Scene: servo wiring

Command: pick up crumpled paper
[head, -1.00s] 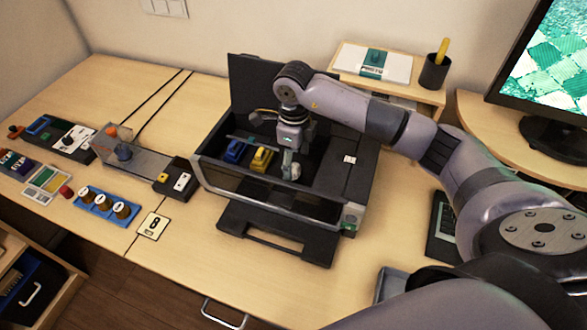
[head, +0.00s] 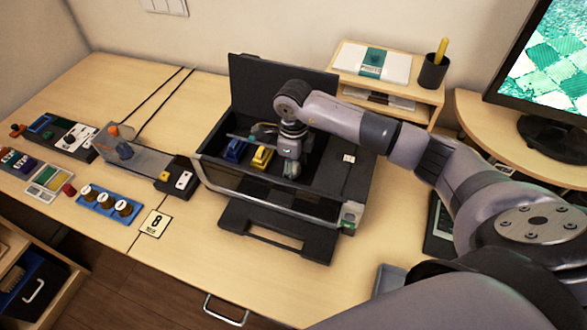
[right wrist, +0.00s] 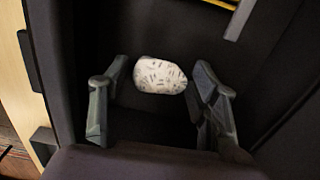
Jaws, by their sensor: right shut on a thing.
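The crumpled paper (right wrist: 160,76) is a small whitish ball with dark print marks, between the two fingers of my right gripper (right wrist: 160,84) in the right wrist view. In the head view my right gripper (head: 291,168) points down into the open black printer (head: 213,178), right of the yellow cartridge. It is shut on the paper, low inside the printer. The fingers mostly hide the paper in the head view. My left gripper is not in view.
Blue (head: 234,151) and yellow (head: 261,158) cartridges sit in the printer left of my gripper. The printer's raised lid (head: 260,88) stands behind, and its walls surround the gripper. A wooden shelf (head: 395,94) stands at the back right.

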